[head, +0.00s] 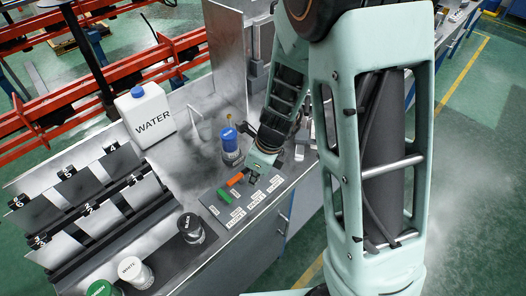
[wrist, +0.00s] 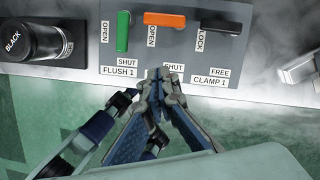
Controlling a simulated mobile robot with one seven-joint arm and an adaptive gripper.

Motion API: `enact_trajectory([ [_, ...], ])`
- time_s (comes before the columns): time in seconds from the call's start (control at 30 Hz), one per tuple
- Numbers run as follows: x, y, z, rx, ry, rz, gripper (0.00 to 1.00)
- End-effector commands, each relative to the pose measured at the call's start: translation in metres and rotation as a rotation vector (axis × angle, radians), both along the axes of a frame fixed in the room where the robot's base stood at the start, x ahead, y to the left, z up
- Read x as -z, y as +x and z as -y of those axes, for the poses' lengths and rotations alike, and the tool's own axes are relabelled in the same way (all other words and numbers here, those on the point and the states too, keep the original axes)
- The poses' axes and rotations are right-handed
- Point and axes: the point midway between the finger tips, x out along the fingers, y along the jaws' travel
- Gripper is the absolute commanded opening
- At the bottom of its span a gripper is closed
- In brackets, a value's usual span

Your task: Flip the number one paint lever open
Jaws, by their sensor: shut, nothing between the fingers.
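In the wrist view an orange lever (wrist: 165,19) lies crosswise on the grey control panel (wrist: 190,53), above the upright OPEN label and the SHUT label beside it. It also shows in the head view (head: 235,179). The name label below it is covered by my fingers, so I cannot read it. My gripper (wrist: 166,74) is shut and empty, with its fingertips just below the orange lever in the picture, apart from it, over the SHUT label's lower edge.
A green lever (wrist: 123,30) marked FLUSH 1 points down toward SHUT, left of the orange one. A black lever (wrist: 220,28) marked CLAMP 1 lies crosswise on the right. A black paint pot (wrist: 30,40) stands left of the panel. A blue-topped container (head: 229,143) stands behind it.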

Motion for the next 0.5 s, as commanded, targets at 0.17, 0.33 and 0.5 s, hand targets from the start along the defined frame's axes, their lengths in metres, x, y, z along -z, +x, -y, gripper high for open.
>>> enact_trajectory([
  [0.17,-0.047,-0.007,0.006,0.0,0.002,0.003,0.0],
  [0.33,-0.085,-0.014,0.012,0.0,0.002,0.004,0.0],
  [0.5,-0.111,-0.02,0.017,-0.001,0.002,0.004,0.0],
])
